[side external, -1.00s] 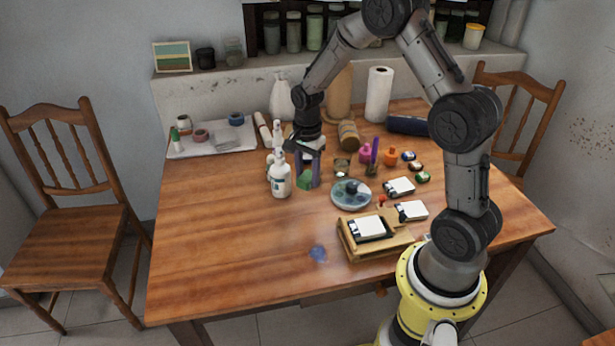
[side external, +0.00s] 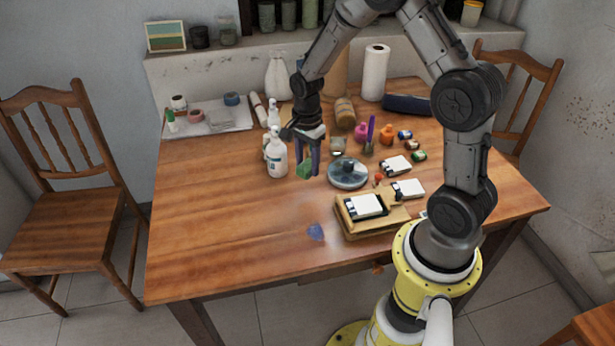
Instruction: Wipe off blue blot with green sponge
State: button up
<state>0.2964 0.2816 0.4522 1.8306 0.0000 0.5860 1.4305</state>
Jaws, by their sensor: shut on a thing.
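The blue blot (side external: 316,231) is a small smear on the wooden table, left of the wooden box and near the front edge. My gripper (side external: 307,172) points down over the table, just right of the white pump bottle. It is shut on the green sponge (side external: 304,171), which shows between the fingers. The sponge is farther back on the table than the blot and apart from it. Its exact height above the table is hard to tell.
A white pump bottle (side external: 277,158) stands close left of my gripper. A round grey-blue dish (side external: 347,184) and a wooden box (side external: 343,218) with a white card lie to the right. The table's left and front left are clear.

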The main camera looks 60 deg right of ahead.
send_over(310, 221)
jog(key=n, duration=0.1)
jog(key=shift+s+f, duration=0.2)
jog(key=shift+f, duration=3.2)
jog(key=shift+s+a, duration=0.15)
jog(key=shift+a, duration=0.1)
grip_shut()
jog(key=shift+s+a+f, duration=0.15)
jog(key=shift+s+a, duration=1.95)
jog(key=shift+s, duration=0.05)
jog(key=shift+w+d, duration=2.2)
jog(key=shift+w, duration=0.05)
jog(key=shift+w+d, duration=0.2)
notch_tip(310, 221, up, 8)
jog(key=shift+s, duration=0.1)
